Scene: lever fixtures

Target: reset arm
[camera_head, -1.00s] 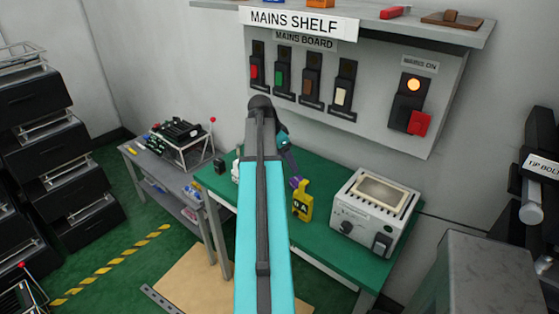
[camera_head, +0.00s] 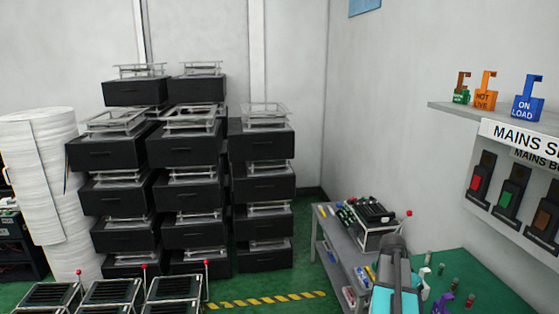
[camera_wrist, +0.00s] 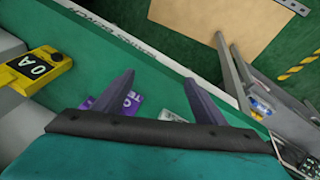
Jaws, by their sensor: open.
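My arm (camera_head: 396,278) shows at the bottom right of the head view, in front of the green bench; its gripper end is not visible there. In the wrist view my gripper (camera_wrist: 168,88) has its two dark fingers spread wide apart with nothing between them. It hangs above the green bench top (camera_wrist: 152,78). A purple card or tag (camera_wrist: 124,103) with white lettering lies partly hidden behind the left finger. A yellow tag marked 0 A (camera_wrist: 38,70) is at the left, away from the fingers.
A grey side table (camera_head: 330,236) with a wire-framed device stands left of the bench. The mains board with coloured switches (camera_head: 512,198) is on the right wall, under a shelf (camera_head: 470,112) holding tags. Stacked black units (camera_head: 190,190) fill the left. Yellow striped tape (camera_head: 268,299) crosses the floor.

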